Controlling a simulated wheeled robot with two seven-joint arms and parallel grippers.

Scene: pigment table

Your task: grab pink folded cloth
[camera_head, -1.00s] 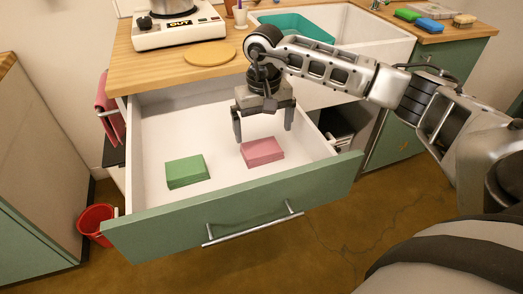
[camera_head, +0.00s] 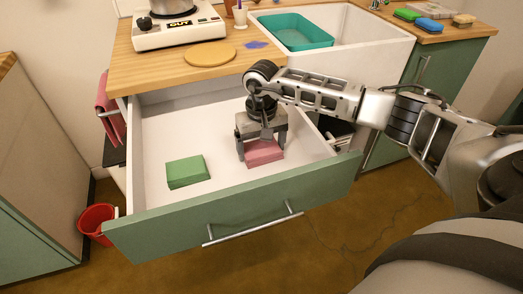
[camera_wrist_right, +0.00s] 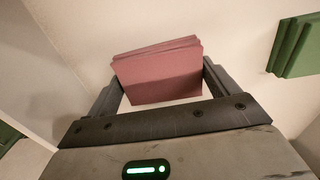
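The pink folded cloth (camera_head: 264,156) lies in the open drawer, right of its middle. It also shows in the right wrist view (camera_wrist_right: 158,75) as a layered stack. My right gripper (camera_head: 261,150) is lowered over it with its fingers open, one at each side. In the wrist view the fingers lie close to the cloth's side edges; I cannot tell if they touch. The gripper's body hides part of the cloth in the head view. My left gripper is not in view.
A green folded cloth (camera_head: 187,171) lies in the drawer's left part. The drawer's front panel (camera_head: 228,214) and white side walls surround the space. Above and behind are the wooden counter (camera_head: 139,78) and the sink with a teal basin (camera_head: 296,31).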

